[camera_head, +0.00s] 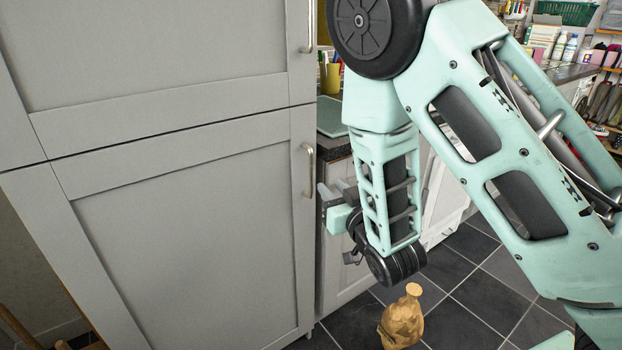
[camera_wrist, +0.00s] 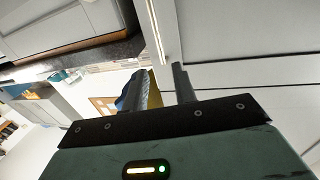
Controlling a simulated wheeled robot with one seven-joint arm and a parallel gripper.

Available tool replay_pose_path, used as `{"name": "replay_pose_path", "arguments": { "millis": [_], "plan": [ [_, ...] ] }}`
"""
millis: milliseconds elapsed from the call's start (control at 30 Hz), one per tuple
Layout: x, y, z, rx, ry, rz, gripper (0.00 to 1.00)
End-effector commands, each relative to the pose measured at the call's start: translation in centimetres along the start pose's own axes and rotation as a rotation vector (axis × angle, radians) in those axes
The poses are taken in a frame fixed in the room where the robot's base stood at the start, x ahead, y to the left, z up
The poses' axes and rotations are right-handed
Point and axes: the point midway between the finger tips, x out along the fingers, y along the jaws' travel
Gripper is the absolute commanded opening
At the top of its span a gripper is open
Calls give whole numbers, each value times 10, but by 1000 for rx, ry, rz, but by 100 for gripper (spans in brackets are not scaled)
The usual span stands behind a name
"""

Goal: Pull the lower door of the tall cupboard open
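The tall grey cupboard fills the left of the head view. Its lower door (camera_head: 190,235) is shut, flush with the frame below the upper door (camera_head: 150,55). The lower door's metal bar handle (camera_head: 309,171) stands upright near its top right edge. My gripper (camera_head: 327,194) is just right of the handle's lower end, at about its height. In the wrist view, my gripper (camera_wrist: 163,88) has its two fingers apart with nothing seen between them but background. A bright strip (camera_wrist: 156,32) runs beyond the fingertips; I cannot tell whether it is the handle or the door edge. Contact is not clear.
The upper door has its own handle (camera_head: 311,24). A worktop with a yellow container (camera_head: 330,77) adjoins the cupboard on the right. A brown, bag-like object (camera_head: 402,320) stands on the dark tiled floor (camera_head: 470,290). Tiles around it look clear.

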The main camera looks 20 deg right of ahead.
Motion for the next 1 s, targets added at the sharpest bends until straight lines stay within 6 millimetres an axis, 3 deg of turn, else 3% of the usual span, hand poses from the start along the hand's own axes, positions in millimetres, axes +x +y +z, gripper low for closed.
{"name": "replay_pose_path", "arguments": {
  "millis": [200, 300, 700, 1000],
  "plan": [
    [8, 1, 5, 2, 4, -1, 27],
    [30, 0, -2, -1, 2, -2, 27],
    [105, 0, -1, 0, 0, -2, 27],
    [124, 0, 0, -1, -1, -2, 27]
  ]
}}
